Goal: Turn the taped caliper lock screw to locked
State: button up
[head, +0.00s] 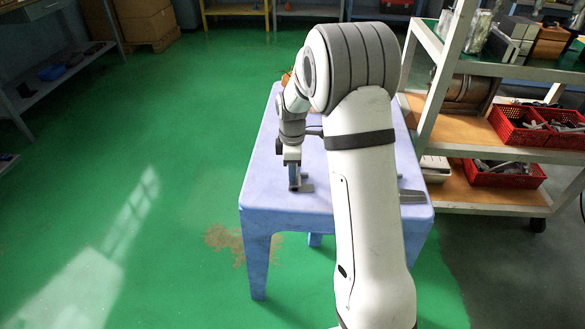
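My gripper (296,184) points down over the left part of a pale blue table (268,196), its fingers at or just above the top. They are too small here to tell open from shut. A small grey piece shows at the fingertips; I cannot tell whether it is a finger or part of another thing. A flat grey object (412,196) lies near the table's right edge, partly hidden behind my arm. It may be the caliper, but I cannot make out a lock screw or tape. My arm hides much of the table's middle.
A cart with shelves (436,80) stands close on the right, holding red baskets (517,125) of dark parts. A white tray (435,167) sits on its lower shelf. A small orange thing (286,78) shows behind my arm. The green floor on the left is clear.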

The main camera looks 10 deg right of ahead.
grip_shut()
jog(key=shift+d, duration=0.1)
